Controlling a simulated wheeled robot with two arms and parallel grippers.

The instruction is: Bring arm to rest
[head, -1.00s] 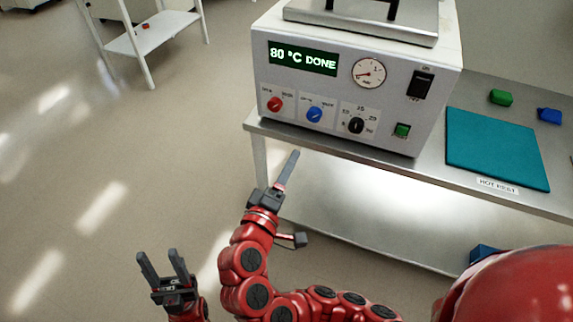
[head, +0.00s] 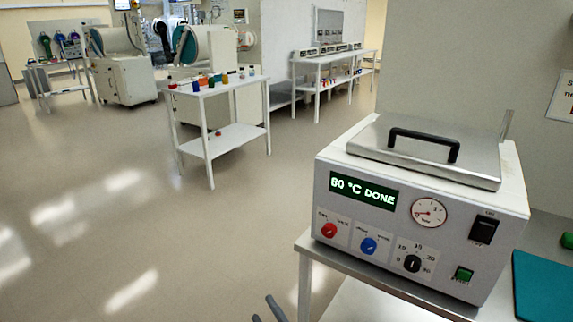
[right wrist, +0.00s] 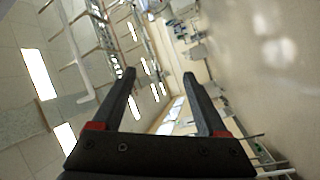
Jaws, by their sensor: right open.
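My right gripper (head: 264,309) shows only as fingertips at the bottom edge of the head view, left of the bench corner. In the right wrist view the two fingers of the right gripper (right wrist: 158,77) stand wide apart with nothing between them. The background there is tilted room and floor. My left gripper is out of view. The white heating unit (head: 330,248) stands on the bench with its lid down. Its display (head: 363,190) reads DONE, with a temperature that looks like 80 °C.
The steel bench (head: 385,297) carries the unit, a teal mat (head: 540,285) and a green block (head: 567,240). A white shelf table (head: 237,140) with small coloured items stands further back. Glovebox equipment (head: 125,65) is at the back left. The floor at left is clear.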

